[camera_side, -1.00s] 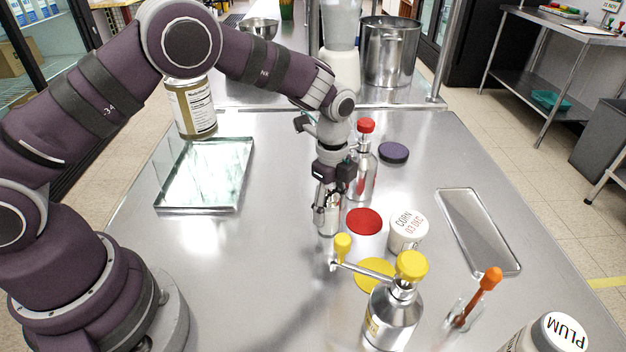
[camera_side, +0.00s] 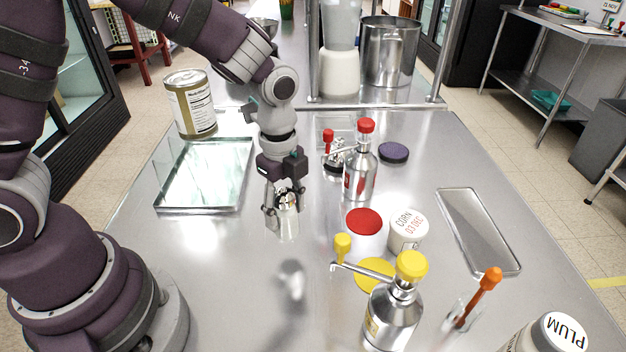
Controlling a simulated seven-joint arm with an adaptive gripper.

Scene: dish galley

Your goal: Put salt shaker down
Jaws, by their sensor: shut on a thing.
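The salt shaker (camera_side: 288,226) is a small pale, shiny cylinder near the middle of the steel table. My gripper (camera_side: 285,203) points down and is shut on its upper part, one finger on each side. The shaker looks upright. A separate reflection lies on the table below it, so its base seems to be a little above the surface. The top of the shaker is partly hidden between the fingers.
A glass tray (camera_side: 160,209) and a labelled can (camera_side: 191,105) stand to the left. To the right are a red-topped pump bottle (camera_side: 360,182), a CORN jar (camera_side: 407,232), a yellow-topped pump bottle (camera_side: 392,320) and a metal tray (camera_side: 478,230). The table front-left of the shaker is clear.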

